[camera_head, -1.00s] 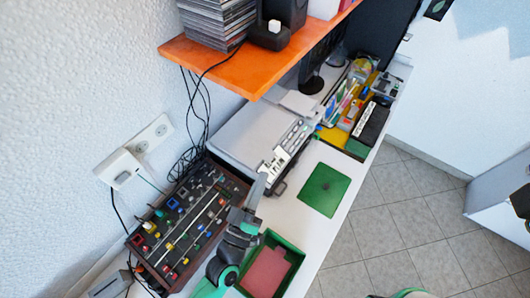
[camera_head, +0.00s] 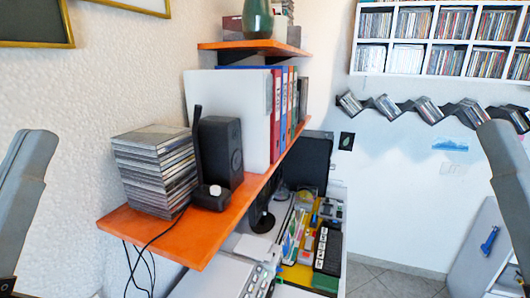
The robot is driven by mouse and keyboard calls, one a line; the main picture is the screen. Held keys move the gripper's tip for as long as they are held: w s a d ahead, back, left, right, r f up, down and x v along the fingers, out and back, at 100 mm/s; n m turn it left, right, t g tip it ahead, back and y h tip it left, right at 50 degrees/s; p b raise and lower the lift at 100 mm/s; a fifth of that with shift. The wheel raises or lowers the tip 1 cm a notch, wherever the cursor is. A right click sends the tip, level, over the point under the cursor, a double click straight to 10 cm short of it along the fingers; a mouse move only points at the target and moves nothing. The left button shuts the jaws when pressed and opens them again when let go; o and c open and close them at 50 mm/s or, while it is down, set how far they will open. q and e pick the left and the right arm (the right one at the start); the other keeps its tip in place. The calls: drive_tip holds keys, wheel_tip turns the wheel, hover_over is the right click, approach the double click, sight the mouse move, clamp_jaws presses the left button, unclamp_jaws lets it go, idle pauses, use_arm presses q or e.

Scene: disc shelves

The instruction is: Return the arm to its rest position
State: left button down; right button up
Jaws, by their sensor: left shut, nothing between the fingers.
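A similar grey part of my right arm (camera_head: 508,175) stands at the right edge. The fingers of the right gripper cannot be made out. Nothing is seen held on either side.
An orange shelf (camera_head: 165,245) with a stack of discs (camera_head: 157,172), a black speaker (camera_head: 221,150) and binders (camera_head: 277,110) juts from the left wall. Below it is a desk with a tool tray (camera_head: 305,240). Disc racks (camera_head: 440,25) hang on the back wall. The middle is open.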

use_arm(q)
wheel_tip(320, 180, up, 30)
drive_tip(key=s+p, duration=0.1)
drive_tip(key=p, duration=2.8)
drive_tip(key=shift+a+r+p, duration=0.25)
drive_tip(key=shift+a+p, duration=0.05)
drive_tip(key=shift+a, duration=0.05)
use_arm(e)
wheel_tip(320, 180, up, 30)
drive_tip(key=shift+f, duration=0.25)
use_arm(q)
drive_tip(key=shift+s, duration=0.1)
